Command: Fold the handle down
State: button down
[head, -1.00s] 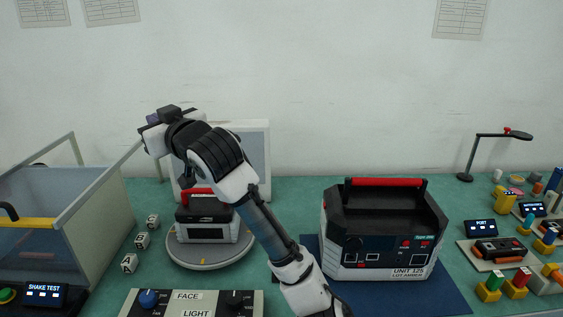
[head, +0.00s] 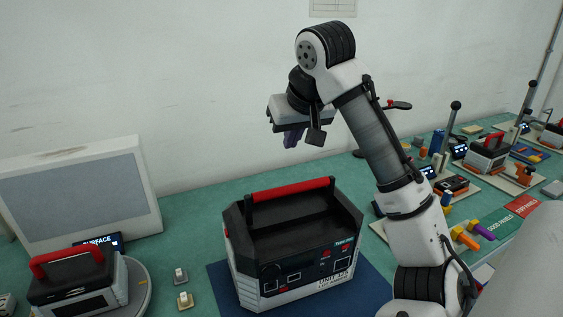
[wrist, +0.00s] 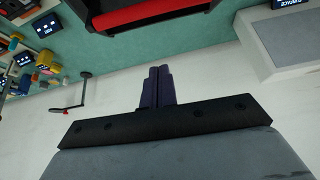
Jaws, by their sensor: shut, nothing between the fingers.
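The large black-and-white unit (head: 295,262) stands on a dark blue mat (head: 222,285) on the green bench. Its red handle (head: 291,189) stands upright on black posts above the top recess. The handle also shows at the top of the wrist view (wrist: 140,14). My gripper (head: 292,138) hangs above and behind the handle, apart from it. Its dark fingers (wrist: 161,86) are together and empty in the wrist view.
A smaller unit with a red handle (head: 67,257) sits on a round turntable (head: 138,290) at the left. A grey panel (head: 80,195) stands behind it. Two small switch blocks (head: 181,275) lie between the units. Several units, tools and coloured pegs crowd the right.

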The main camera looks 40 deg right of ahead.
aim_at(291, 185)
notch_tip(291, 185, down, 9)
jog(key=p, duration=0.3)
jog(key=shift+w+f, duration=0.15)
jog(key=shift+w, duration=0.25)
jog(key=shift+s+d, duration=0.1)
jog(key=shift+d, duration=0.1)
dwell(0.4)
